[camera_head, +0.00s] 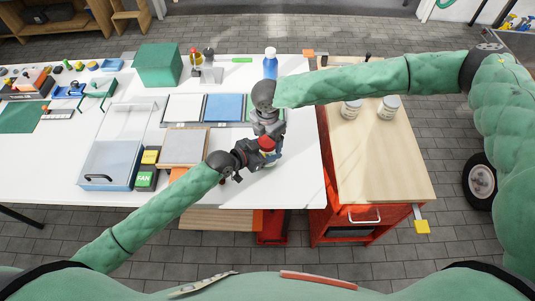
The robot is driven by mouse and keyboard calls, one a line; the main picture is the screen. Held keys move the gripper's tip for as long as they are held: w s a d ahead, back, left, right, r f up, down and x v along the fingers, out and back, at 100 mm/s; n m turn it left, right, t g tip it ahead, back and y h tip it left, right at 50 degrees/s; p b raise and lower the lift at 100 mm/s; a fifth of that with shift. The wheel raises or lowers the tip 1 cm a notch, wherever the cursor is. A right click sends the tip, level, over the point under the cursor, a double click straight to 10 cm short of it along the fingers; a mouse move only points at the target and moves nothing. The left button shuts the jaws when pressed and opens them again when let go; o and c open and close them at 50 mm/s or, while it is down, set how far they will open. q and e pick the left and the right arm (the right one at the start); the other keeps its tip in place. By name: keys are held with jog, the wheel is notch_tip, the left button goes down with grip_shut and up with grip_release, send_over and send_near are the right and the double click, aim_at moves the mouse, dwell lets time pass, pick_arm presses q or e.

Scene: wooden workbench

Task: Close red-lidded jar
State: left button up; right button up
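The red lid (267,143) shows as a small red patch near the right side of the white table, at the jar. The jar's body is mostly hidden by my grippers. My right gripper (268,131) points down from above, right over the red lid. My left gripper (250,158) comes in from the lower left, beside the jar at a low height. The fingers of both grippers are small and overlap with the jar, so I cannot tell how far they are open or whether they grip it.
A blue bottle (270,64) stands behind my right gripper. Grey and blue trays (224,107) and a tan-edged panel (184,147) lie to the left. Two white-lidded jars (387,108) stand on the wooden cabinet top (378,158) at the right. The table's front right corner is clear.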

notch_tip(320, 180, up, 12)
dwell(0.7)
pick_arm(q)
jog(key=o, duration=2)
jog(key=shift+c, duration=0.2)
jog(key=shift+a, duration=0.1)
pick_arm(e)
jog(key=shift+f, duration=0.1)
